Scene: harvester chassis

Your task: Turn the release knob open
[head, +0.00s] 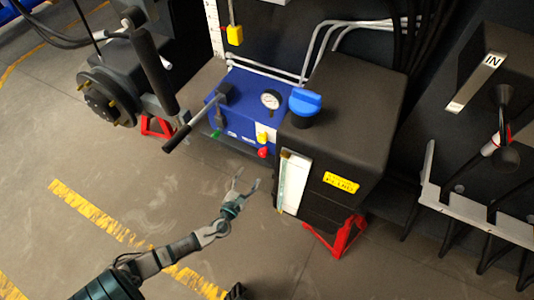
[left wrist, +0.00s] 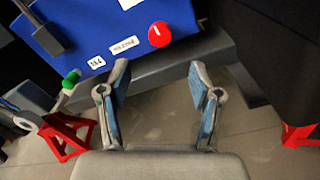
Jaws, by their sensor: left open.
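The red release knob (head: 263,152) is on the front of a blue pump box (head: 237,92), low at its right end. In the left wrist view the round red knob (left wrist: 160,34) has a white pointer mark and a white label to its left. My left gripper (head: 247,181) is open and empty, in front of and below the knob. In the left wrist view its two fingers (left wrist: 158,70) stand apart, with the knob above the gap between them, not touched. A small dark shape at the bottom edge of the head view may be part of my right gripper; its jaws cannot be made out.
A black tank (head: 350,115) with a blue cap (head: 305,102) stands right of the box. A lever handle (head: 177,139) juts out at left. A green knob (left wrist: 72,76) sits left of the red one. Red stands (head: 338,238) are below. The floor in front is clear.

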